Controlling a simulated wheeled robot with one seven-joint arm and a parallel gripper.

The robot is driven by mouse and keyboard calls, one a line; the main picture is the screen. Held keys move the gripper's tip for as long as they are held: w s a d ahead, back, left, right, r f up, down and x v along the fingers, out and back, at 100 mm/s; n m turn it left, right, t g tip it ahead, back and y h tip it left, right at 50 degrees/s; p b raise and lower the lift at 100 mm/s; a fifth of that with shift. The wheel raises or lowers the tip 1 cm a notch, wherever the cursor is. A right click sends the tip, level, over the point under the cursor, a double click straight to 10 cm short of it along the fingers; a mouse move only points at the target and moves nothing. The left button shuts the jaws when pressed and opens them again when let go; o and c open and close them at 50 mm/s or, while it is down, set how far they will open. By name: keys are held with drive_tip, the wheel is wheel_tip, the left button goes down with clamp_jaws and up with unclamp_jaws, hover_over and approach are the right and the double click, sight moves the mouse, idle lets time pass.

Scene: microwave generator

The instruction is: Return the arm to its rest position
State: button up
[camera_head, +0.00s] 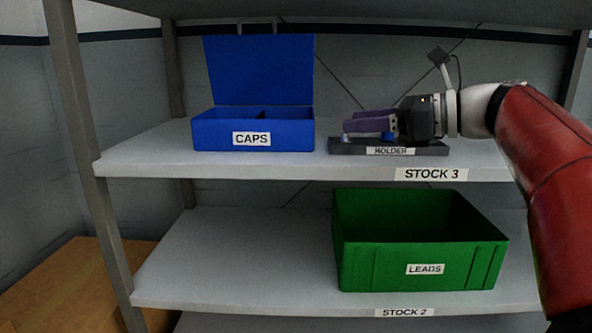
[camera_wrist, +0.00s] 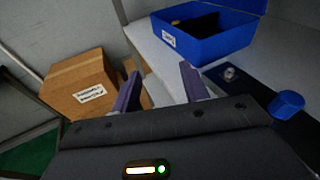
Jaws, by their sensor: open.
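My gripper (camera_head: 350,122) reaches in from the right above the shelf labelled STOCK 3, at the end of my red arm. Its purple fingers point left and are over or just behind the dark holder (camera_head: 425,150); the head view does not settle which. In the wrist view my gripper (camera_wrist: 160,74) is open, with nothing between its fingers. A small blue part (camera_head: 388,136) is at the holder, close to the fingers. It also shows in the wrist view (camera_wrist: 287,104), outside the right finger, with a small clear or metallic piece (camera_wrist: 231,74) beside it.
An open blue CAPS box (camera_head: 205,135), lid raised, stands left of the holder. A green LEADS bin (camera_head: 370,262) stands on the STOCK 2 shelf below. Shelf posts (camera_head: 85,150) and the shelf above bound the space. A cardboard box (camera_wrist: 75,75) shows in the wrist view.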

drive_tip(key=s+d+f+n+h, duration=0.1)
drive_tip(key=s+f+n+h, duration=0.3)
drive_tip(key=s+f+n, duration=0.3)
drive_tip(key=s+d+f+n+g+h, duration=0.1)
drive_tip(key=s+f+n+h, duration=0.4)
drive_tip(key=f, duration=1)
drive_tip(key=s+d+f+n+h, duration=0.2)
drive_tip(key=s+f+n+h, duration=0.3)
drive_tip(key=s+f+n, duration=0.5)
drive_tip(key=shift+f, duration=0.55)
drive_tip(key=shift+c, duration=0.4)
